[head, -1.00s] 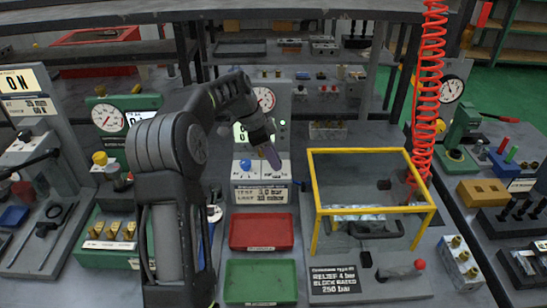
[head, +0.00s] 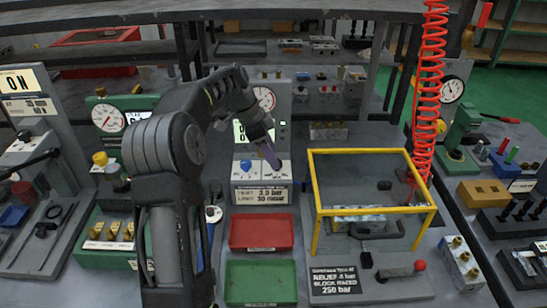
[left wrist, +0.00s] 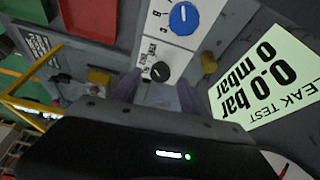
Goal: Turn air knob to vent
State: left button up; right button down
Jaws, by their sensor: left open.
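A white control panel faces me on the test station, with a blue knob (head: 246,167) on its left part. The left wrist view shows the blue knob (left wrist: 183,18) and, below it, a small black knob (left wrist: 160,72) with a pointer mark. Small print surrounds the black knob, too small to read for sure. My left gripper (head: 271,158) is open and points down at the right part of the panel. In the left wrist view its fingers (left wrist: 157,91) stand on either side of the black knob's line, apparently short of it. The gripper hides this knob in the head view. My right gripper is not in view.
A leak test display (left wrist: 265,85) reads 0.0 bar and 0 mbar beside the panel. A red tray (head: 261,232) and a green tray (head: 261,282) lie in front. A yellow-framed guard (head: 316,215) and a red coiled hose (head: 427,90) stand to the right.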

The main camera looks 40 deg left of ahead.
pick_arm(q)
jog(key=v, duration=0.6)
jog(key=shift+s, duration=0.1)
dwell(0.4)
